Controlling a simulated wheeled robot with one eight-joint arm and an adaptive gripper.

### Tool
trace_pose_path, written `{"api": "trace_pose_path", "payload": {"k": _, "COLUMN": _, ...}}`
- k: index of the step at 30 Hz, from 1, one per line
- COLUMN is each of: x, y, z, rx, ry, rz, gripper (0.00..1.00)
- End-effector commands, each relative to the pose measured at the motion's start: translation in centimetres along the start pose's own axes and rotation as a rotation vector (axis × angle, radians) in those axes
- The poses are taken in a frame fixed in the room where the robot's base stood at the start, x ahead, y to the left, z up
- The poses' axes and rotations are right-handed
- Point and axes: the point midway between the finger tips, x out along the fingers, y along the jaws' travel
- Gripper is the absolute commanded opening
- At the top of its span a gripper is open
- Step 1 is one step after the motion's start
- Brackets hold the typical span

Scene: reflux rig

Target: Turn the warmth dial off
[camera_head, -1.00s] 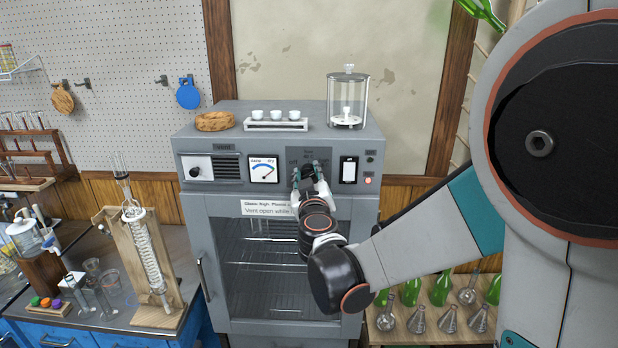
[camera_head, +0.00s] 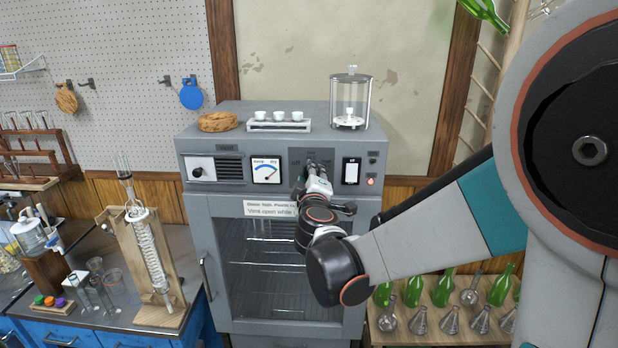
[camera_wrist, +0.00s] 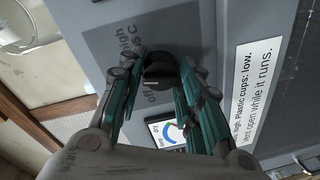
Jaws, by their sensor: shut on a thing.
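The warmth dial (camera_wrist: 162,70) is a dark round knob on a grey panel with printed labels, shown in the wrist view. A pale mark on it lies on the side near the printed "off"; its exact setting is hard to tell. My gripper (camera_wrist: 165,64) is shut on the dial, one finger on each side. In the head view my gripper (camera_head: 317,172) is at the dark panel on the cabinet's front, and mostly hides the dial. The grey drying cabinet (camera_head: 198,226) has a glazed door below the panel.
A gauge (camera_head: 267,170) is left of the dial, and a rocker switch (camera_head: 350,171) and a lit red lamp (camera_head: 371,181) are right. Small cups and a glass jar (camera_head: 350,98) stand on top. A wooden-framed condenser (camera_head: 150,255) stands on the left bench.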

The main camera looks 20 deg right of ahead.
Motion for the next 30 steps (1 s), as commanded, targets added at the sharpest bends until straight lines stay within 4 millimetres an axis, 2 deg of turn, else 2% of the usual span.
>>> {"api": "trace_pose_path", "payload": {"k": 30, "x": 0.05, "y": -0.14, "z": -0.39, "rx": -0.957, "ry": -0.092, "rz": -0.035, "gripper": 0.09}}
